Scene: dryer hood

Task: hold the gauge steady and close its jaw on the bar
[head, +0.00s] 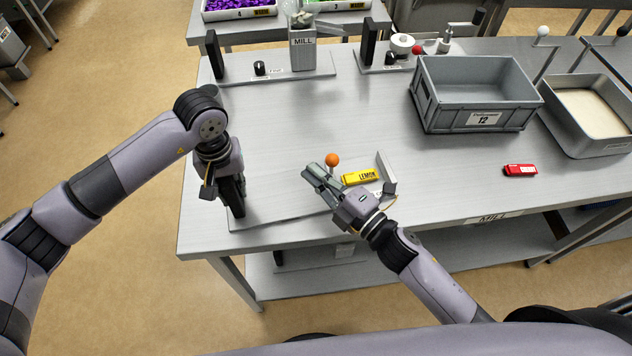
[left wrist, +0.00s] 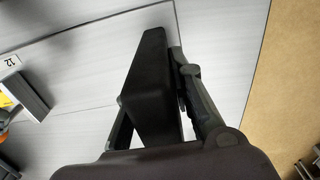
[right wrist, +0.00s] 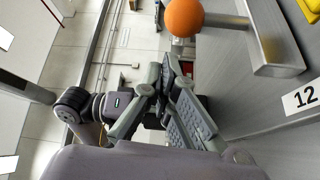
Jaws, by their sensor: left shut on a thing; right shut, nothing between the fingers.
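The gauge's base plate (head: 272,218) lies along the table's front edge, with an upright black handle (head: 237,198) at its left end. My left gripper (head: 228,182) is shut on this handle; the left wrist view shows the handle (left wrist: 150,85) between its fingers. The yellow bar (head: 357,177), marked LEMON, lies beside the grey end jaw (head: 387,170). The orange knob (head: 332,160) stands left of the bar; it also shows in the right wrist view (right wrist: 184,17). My right gripper (head: 313,173) is shut and empty, just left of the knob. Contact with the knob is unclear.
A grey crate (head: 475,95) marked 12 and a metal tray (head: 595,110) stand at the back right. A red bar (head: 520,170) lies below them. The middle of the table is clear.

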